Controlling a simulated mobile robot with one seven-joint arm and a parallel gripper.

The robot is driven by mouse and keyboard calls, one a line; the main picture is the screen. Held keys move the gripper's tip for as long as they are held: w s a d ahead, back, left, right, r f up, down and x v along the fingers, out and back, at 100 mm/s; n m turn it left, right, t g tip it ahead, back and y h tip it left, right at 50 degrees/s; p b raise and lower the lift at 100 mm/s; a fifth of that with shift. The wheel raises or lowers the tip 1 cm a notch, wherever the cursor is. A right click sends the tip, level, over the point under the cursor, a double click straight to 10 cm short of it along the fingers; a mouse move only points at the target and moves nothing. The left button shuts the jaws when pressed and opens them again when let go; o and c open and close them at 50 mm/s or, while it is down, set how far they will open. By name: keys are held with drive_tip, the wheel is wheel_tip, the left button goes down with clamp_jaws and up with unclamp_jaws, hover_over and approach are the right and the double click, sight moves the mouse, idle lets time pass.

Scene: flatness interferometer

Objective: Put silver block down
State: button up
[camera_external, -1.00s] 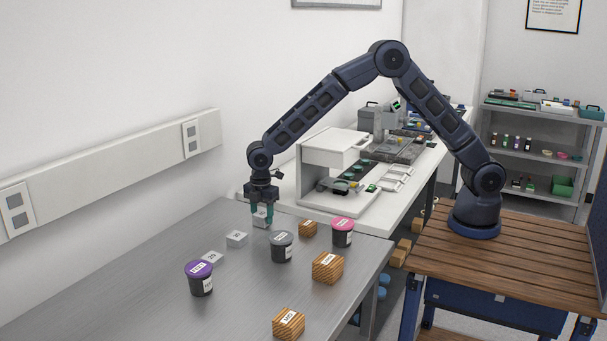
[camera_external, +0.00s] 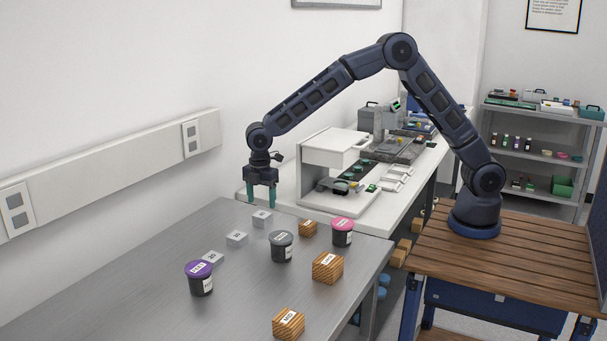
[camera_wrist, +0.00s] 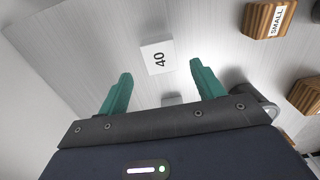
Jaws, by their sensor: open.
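A silver block (camera_external: 262,218) rests on the metal table (camera_external: 130,285) at its far end. In the wrist view the block labelled 40 (camera_wrist: 157,58) lies beyond and between the two green fingertips, not touching them. My gripper (camera_external: 261,197) is open and empty, with its fingers pointing down above the silver block. It also shows in the wrist view (camera_wrist: 157,75). Two more silver blocks, one in the middle (camera_external: 237,239) and one nearer (camera_external: 212,258), lie on the same table in a rough row.
A grey-lidded jar (camera_external: 282,247), a pink-lidded jar (camera_external: 342,232) and a purple-lidded jar (camera_external: 199,278) stand on the table. Wooden blocks sit near them, one small (camera_external: 308,228), one larger (camera_external: 327,268) and one in front (camera_external: 288,324). A white instrument (camera_external: 335,155) stands behind on a bench.

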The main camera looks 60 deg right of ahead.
sight(262, 214)
wheel_tip(262, 214, up, 6)
drive_tip(key=shift+f, duration=0.1)
drive_tip(key=s+d+r+m+t, duration=0.1)
drive_tip(key=s+d+r+m, duration=0.2)
drive_tip(key=s+d+r, duration=0.45)
drive_tip(key=s+d+r+m+t, duration=0.1)
drive_tip(key=s+d+r+m, duration=0.3)
drive_tip(key=d, duration=0.7)
drive_tip(key=s+d+r+m, duration=0.2)
drive_tip(key=s+d+r, duration=0.1)
drive_tip(key=d+r, duration=0.5)
drive_tip(key=s+d+f+m+t, duration=0.1)
drive_tip(key=s+d+m, duration=0.3)
drive_tip(key=s+d, duration=0.5)
drive_tip(key=s+d+f+m+t, duration=0.1)
drive_tip(key=s+d+m, duration=0.4)
drive_tip(key=s, duration=1.1)
drive_tip(key=d+f, duration=0.1)
drive_tip(key=d, duration=0.2)
drive_tip(key=shift+s+d+t, duration=0.2)
drive_tip(key=shift+d+t, duration=0.1)
drive_tip(key=shift+d, duration=0.1)
drive_tip(key=shift+f, duration=0.1)
